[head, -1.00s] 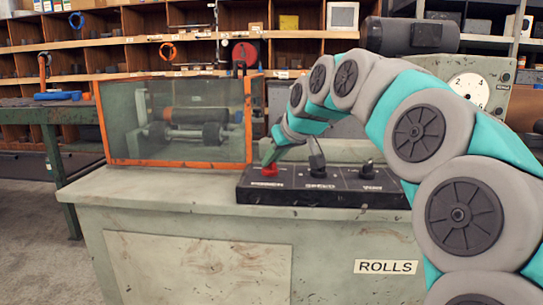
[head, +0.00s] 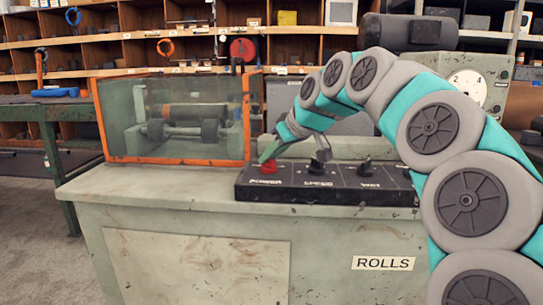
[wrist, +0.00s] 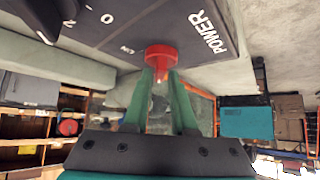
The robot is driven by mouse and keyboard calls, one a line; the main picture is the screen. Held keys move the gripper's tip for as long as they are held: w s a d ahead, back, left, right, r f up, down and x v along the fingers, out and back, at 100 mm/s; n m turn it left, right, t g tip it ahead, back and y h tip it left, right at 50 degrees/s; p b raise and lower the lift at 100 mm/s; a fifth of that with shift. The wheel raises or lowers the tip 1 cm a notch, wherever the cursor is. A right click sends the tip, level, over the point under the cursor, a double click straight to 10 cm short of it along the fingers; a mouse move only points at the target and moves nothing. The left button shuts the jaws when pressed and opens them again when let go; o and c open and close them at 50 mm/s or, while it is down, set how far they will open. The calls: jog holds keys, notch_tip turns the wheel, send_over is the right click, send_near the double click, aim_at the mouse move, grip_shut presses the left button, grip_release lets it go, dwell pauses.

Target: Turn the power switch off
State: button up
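The power switch is a red round knob (head: 268,168) at the left end of the black control panel (head: 225,190) on the machine's top. In the wrist view the red knob (wrist: 160,53) sits beside the white POWER lettering. My gripper (wrist: 160,76) has its two green fingertips close together at the knob, with a red part of it between them. It appears shut on the knob. In the head view my gripper (head: 268,153) comes down onto the knob at a slant from the upper right. The knob's exact pointing direction is hard to tell.
Dark knobs for speed (head: 317,167) and another control (head: 366,164) stand to the right on the panel, the speed knob close under my wrist. An orange-framed clear guard (head: 175,120) covers rollers on the left. The worktop's left front is clear.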

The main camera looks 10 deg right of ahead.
jog(key=shift+o, duration=1.4)
jog(key=v, duration=0.7)
jog(key=shift+s+d+r, duration=0.15)
jog(key=shift+s+r, duration=0.1)
jog(key=shift+s, duration=0.05)
jog(key=s+a+f+m+g+h, duration=0.1)
jog(key=s+a+f+g, duration=0.1)
jog(key=s+a+f, duration=0.4)
jog(key=s+a+f+g+h, duration=0.1)
jog(key=s+f+g, duration=0.2)
jog(key=s+f, duration=0.65)
jog(key=s+d+f+m+g+h, duration=0.1)
jog(key=s+d+f+m+g, duration=0.1)
jog(key=s+f, duration=0.7)
jog(key=s+d+f+m+g+h, duration=0.1)
jog(key=s+d+f+m+g, duration=0.1)
jog(key=s+f, duration=0.7)
jog(key=s, duration=0.4)
jog(key=shift+s+m+g, duration=0.25)
jog(key=shift+m+g, duration=0.05)
jog(key=shift+g, duration=0.1)
